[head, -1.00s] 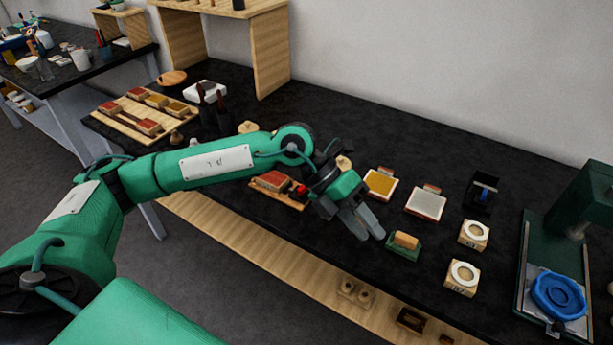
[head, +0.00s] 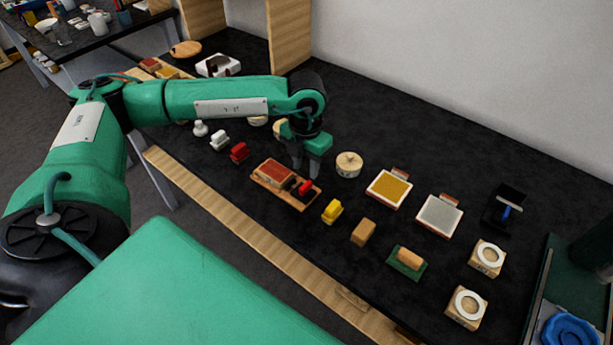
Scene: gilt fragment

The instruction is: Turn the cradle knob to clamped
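The wooden cradle (head: 267,183) lies on the black bench top near its front edge. A dark red block (head: 276,172) rests in it. A red knob (head: 305,188) sits at the cradle's right end. My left gripper (head: 306,170) points down just behind the knob, with its two grey fingers apart and nothing seen between them. It looks apart from the knob, but the exact gap cannot be told. The knob's setting is too small to read. My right gripper is not in view.
A yellow block (head: 332,211), a tan block (head: 363,232) and a green-based block (head: 407,262) stand to the right. A round pale disc (head: 349,164) and two framed pads (head: 389,189) lie behind. Small red and white pieces (head: 239,152) stand left of the cradle.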

